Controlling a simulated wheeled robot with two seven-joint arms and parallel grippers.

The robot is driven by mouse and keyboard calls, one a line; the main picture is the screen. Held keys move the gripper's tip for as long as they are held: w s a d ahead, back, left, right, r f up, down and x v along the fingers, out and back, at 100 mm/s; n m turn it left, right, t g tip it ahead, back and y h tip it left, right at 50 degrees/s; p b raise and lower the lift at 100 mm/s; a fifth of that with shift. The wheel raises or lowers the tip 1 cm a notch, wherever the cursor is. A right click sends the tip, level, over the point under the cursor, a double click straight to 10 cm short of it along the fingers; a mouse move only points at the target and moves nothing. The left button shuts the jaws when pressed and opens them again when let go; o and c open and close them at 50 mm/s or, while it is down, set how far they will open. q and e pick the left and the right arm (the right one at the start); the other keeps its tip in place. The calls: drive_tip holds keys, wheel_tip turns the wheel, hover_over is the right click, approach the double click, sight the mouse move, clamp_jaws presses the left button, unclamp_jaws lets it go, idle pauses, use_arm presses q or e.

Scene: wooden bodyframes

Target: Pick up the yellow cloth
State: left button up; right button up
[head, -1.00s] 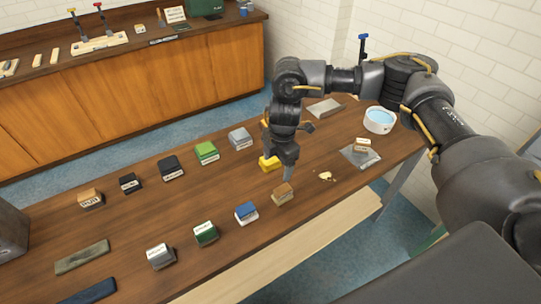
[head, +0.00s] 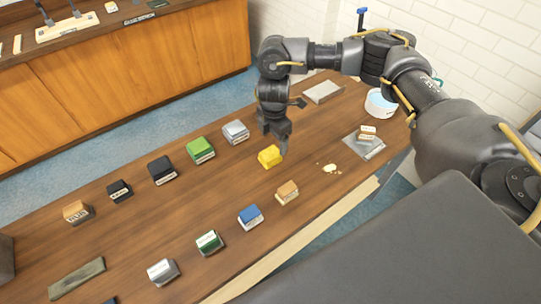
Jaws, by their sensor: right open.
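The yellow cloth (head: 269,157) is a small folded block lying on the wooden table, between the two rows of blocks. My left gripper is out of view.
The wooden table (head: 140,230) carries a back row with a green block (head: 200,149) and a grey one (head: 235,131). A front row includes a tan block (head: 287,192) and a blue-topped one (head: 250,216).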

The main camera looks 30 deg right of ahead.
sight(272, 153)
drive_tip(key=shift+w+f, duration=0.1)
drive_tip(key=shift+f, duration=0.3)
drive_tip(key=shift+a+f, duration=0.1)
drive_tip(key=shift+f, duration=0.3)
wheel_tip(272, 153, down, 4)
drive_tip(key=shift+f+p, duration=0.25)
drive_tip(key=shift+p, duration=0.5)
drive_tip(key=c, duration=1.1)
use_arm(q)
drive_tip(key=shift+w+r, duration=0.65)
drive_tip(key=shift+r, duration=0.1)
use_arm(e)
drive_tip(key=shift+o, duration=0.2)
drive_tip(key=shift+r, duration=0.1)
